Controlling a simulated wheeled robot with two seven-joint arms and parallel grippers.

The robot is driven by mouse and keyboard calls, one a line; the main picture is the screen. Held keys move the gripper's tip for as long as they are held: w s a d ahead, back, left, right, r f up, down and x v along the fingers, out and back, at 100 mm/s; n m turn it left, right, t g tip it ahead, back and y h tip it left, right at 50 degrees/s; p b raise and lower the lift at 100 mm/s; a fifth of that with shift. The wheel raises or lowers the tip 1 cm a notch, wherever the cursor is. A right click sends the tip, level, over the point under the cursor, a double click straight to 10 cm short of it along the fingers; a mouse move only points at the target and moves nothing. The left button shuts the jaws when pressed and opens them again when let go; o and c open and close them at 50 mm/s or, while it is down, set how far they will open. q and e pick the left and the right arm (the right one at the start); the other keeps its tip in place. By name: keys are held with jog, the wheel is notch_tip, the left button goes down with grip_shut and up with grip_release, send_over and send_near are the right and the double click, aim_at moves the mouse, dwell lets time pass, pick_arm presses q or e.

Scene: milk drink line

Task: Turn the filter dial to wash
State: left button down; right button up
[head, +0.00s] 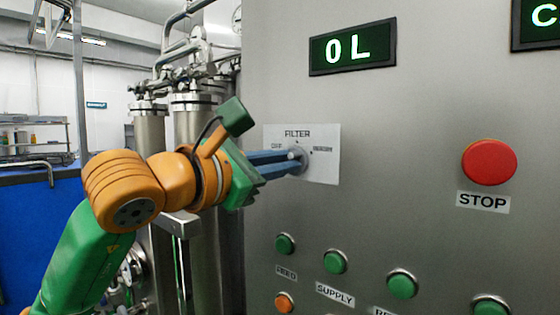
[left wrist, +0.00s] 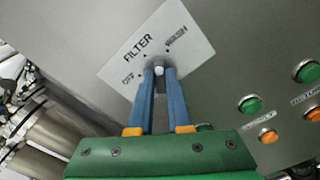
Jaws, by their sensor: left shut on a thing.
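The filter dial (head: 297,154) is a small grey knob on a white label plate (head: 322,167) marked FILTER, on the steel panel. OFF is printed at its left; the word at its right is too small to read surely. My left gripper (head: 293,161) reaches in from the left, its blue fingers shut on the dial. In the left wrist view the fingertips (left wrist: 160,75) sit on either side of the dial (left wrist: 160,66). The fingers hide part of the dial, and I cannot tell which mark it points to. My right gripper is not in view.
A display (head: 352,47) reading 0 L is above the plate. A red STOP button (head: 489,162) is at the right. Green buttons (head: 335,262) and an orange one (head: 285,302) are below. Steel pipes and columns (head: 195,130) stand behind my arm at the left.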

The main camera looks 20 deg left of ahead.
pick_arm(q)
jog(key=shift+m, duration=2.2)
jog(key=c, duration=0.9)
grip_release()
jog(key=shift+o, duration=0.2)
jog(key=shift+f, duration=0.1)
jog(key=b+v, duration=0.3)
jog(key=v, duration=0.4)
